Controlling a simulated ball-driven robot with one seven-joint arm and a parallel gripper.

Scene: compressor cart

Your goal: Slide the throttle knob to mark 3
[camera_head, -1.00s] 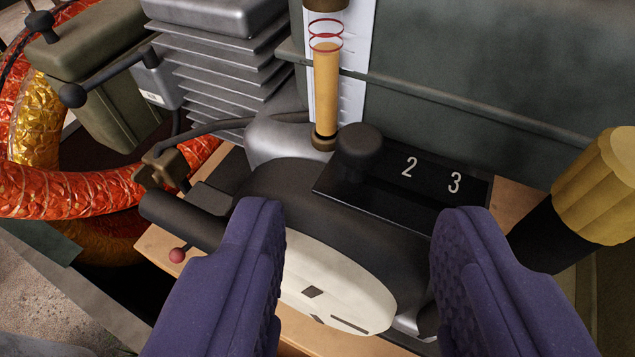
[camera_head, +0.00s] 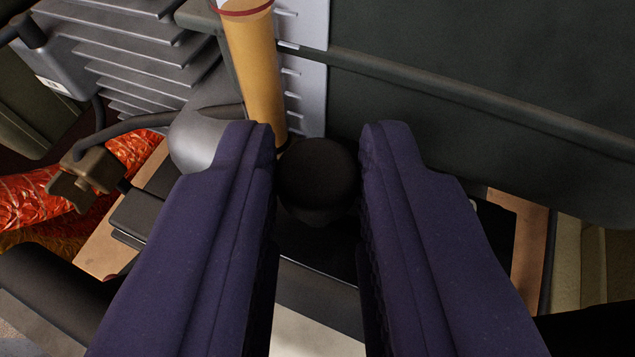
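The throttle knob (camera_head: 318,178) is a black round-topped knob at the left end of the dark marked plate (camera_head: 318,248). My gripper (camera_head: 318,150) has its two purple fingers on either side of the knob, closed in against its left and right sides with no clear gap. The right finger covers most of the plate's right part. The 2 is hidden, and only a sliver of a white mark shows beside that finger.
A yellow sight tube (camera_head: 257,75) with a white scale stands just behind the knob. A dark green tank (camera_head: 480,80) with a pipe across it fills the back right.

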